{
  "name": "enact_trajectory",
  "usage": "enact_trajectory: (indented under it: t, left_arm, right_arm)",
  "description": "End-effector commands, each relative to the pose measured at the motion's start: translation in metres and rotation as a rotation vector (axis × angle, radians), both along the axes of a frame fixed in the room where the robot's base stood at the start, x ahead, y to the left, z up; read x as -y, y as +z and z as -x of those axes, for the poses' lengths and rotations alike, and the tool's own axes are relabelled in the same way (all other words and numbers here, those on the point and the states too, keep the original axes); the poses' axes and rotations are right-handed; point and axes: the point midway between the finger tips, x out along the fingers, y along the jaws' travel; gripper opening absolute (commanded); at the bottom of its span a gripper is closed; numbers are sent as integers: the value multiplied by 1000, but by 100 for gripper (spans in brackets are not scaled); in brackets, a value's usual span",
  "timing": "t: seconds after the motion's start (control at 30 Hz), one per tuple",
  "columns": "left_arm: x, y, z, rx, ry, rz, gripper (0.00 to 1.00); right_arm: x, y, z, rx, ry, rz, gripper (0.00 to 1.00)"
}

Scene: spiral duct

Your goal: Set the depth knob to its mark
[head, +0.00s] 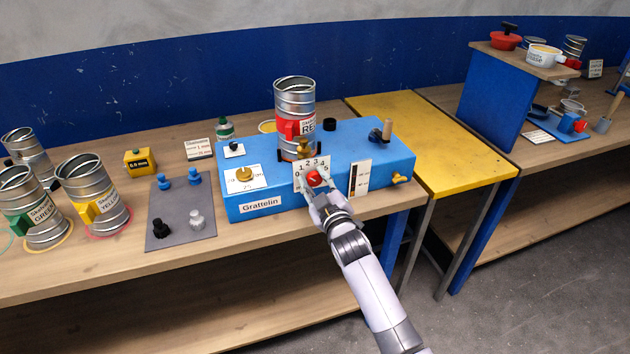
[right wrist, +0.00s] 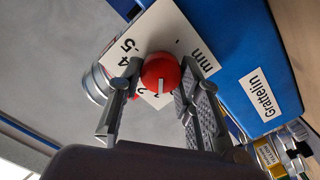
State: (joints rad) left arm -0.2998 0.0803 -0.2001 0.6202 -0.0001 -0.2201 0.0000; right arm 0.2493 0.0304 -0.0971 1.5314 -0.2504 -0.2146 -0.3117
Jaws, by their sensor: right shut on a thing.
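The red depth knob (head: 313,178) sits on a white dial plate (head: 298,183) on the front of the blue Grattelin machine (head: 290,197). The plate has numbers around the knob and, in the right wrist view, the letters "mm". My right gripper (head: 314,188) is shut on the knob from the front. In the right wrist view the knob (right wrist: 160,73) is between the two fingertips, and its white pointer line faces down in the picture. The fingers hide part of the scale, so I cannot tell the exact reading. My left gripper is not in view.
A can with a red label (head: 295,105) stands on the machine. A brass dial (head: 244,174) is to the left, a black-and-white card (head: 360,178) to the right. A grey mat (head: 180,215) with small knobs and several cans stand left. A yellow table (head: 440,140) adjoins the right.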

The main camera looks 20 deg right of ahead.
Motion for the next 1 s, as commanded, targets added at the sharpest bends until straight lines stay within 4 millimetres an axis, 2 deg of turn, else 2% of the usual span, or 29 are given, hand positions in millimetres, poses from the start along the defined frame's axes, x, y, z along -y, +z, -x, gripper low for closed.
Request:
enact_trajectory:
  t: [0.5, 0.53, 0.83, 1.0]
  left_arm:
    - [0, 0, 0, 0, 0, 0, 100]
    - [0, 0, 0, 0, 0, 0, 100]
    - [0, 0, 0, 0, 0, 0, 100]
    - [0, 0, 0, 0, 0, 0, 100]
  right_arm:
    - [0, -2, 0, -4, 0, -22, 4]
    - [0, -2, 0, -4, 0, -21, 33]
    - [0, -1, 0, -3, 0, -21, 53]
    - [0, 0, 0, -2, 0, -21, 53]
